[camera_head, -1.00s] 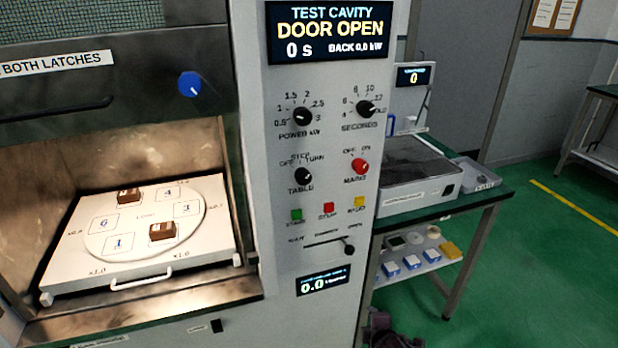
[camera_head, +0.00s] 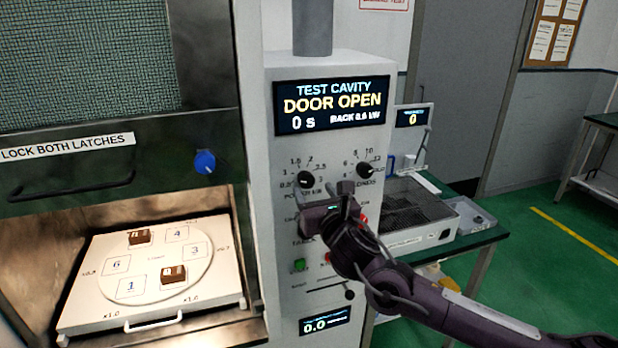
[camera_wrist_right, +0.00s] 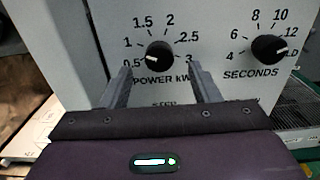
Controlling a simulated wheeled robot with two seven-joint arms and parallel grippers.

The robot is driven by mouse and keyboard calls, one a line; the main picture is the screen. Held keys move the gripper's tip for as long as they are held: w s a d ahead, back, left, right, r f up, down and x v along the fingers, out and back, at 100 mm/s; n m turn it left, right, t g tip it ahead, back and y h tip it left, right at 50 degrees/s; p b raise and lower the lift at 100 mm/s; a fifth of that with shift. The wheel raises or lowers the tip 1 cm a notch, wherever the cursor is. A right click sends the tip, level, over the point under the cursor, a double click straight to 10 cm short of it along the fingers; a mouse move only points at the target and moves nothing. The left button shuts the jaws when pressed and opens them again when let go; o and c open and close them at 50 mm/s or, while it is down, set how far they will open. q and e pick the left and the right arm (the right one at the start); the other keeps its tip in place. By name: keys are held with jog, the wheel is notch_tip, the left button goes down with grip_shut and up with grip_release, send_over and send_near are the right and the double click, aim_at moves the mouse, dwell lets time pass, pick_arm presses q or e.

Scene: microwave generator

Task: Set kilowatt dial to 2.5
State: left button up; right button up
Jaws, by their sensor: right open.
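The black POWER kW dial (camera_head: 306,178) is on the grey control panel. Its scale runs from 0.5 to 3. In the right wrist view the dial (camera_wrist_right: 159,56) shows a small pale mark on its lower left, toward 0.5. My right gripper (camera_head: 324,200) is in front of the panel just below the dial. In the wrist view the open fingers (camera_wrist_right: 160,78) stand apart, one on each side below the dial, with nothing between them. I cannot tell the exact gap to the panel. My left gripper is out of view.
The SECONDS dial (camera_head: 367,170) is right of the POWER dial. My right arm partly covers the lower panel and TABLE knob. A green button (camera_head: 299,265) shows below. The display (camera_head: 332,105) reads DOOR OPEN. The cavity with its white tray (camera_head: 215,291) is open at left.

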aim_at(308, 182)
jog(key=p+x, duration=0.1)
jog(key=x, duration=0.2)
jog(key=shift+w+a+r, duration=0.15)
jog(key=shift+w+a, duration=0.05)
jog(key=shift+w+a+p, duration=0.1)
jog(key=shift+w+p, duration=0.25)
jog(key=shift+w, duration=0.25)
jog(key=shift+c, duration=0.4)
jog(key=c, duration=0.9)
